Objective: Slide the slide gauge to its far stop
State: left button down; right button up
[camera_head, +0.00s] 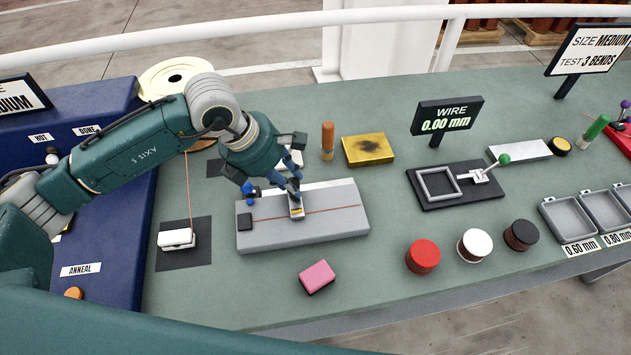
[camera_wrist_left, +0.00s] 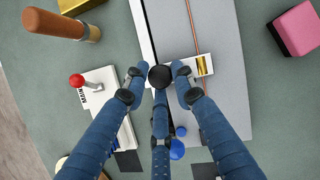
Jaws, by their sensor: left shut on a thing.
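The slide gauge (camera_head: 297,209) is a small white carriage with a brass-coloured inset. It sits across a long grey block (camera_head: 340,222), left of the block's middle. In the left wrist view the gauge (camera_wrist_left: 208,66) reaches over a copper-coloured wire (camera_wrist_left: 192,30) that runs along the block. My left gripper (camera_head: 292,188) is over the gauge's back end. In the left wrist view its blue fingers (camera_wrist_left: 160,80) are shut around a round black knob (camera_wrist_left: 160,76) at that end. The fingers partly hide the knob and carriage. My right gripper is not in view.
A black block (camera_head: 245,220) and blue knobs (camera_head: 249,190) are at the grey block's left end. A pink block (camera_head: 317,277) lies in front. A brown cylinder (camera_head: 328,140) and a yellow pad (camera_head: 368,149) stand behind. The grey block's top right of the gauge is clear.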

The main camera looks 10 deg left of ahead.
pick_arm(q)
jog(key=shift+a, duration=0.1)
jog(key=c, duration=1.5)
grip_release()
jog(key=shift+s+r, duration=0.1)
jog(key=shift+s, duration=0.1)
jog(key=shift+a+r, duration=0.1)
jog(key=shift+r, duration=0.15)
jog(key=v, duration=1.1)
jog(key=shift+r, duration=0.25)
jog(key=shift+f, duration=0.1)
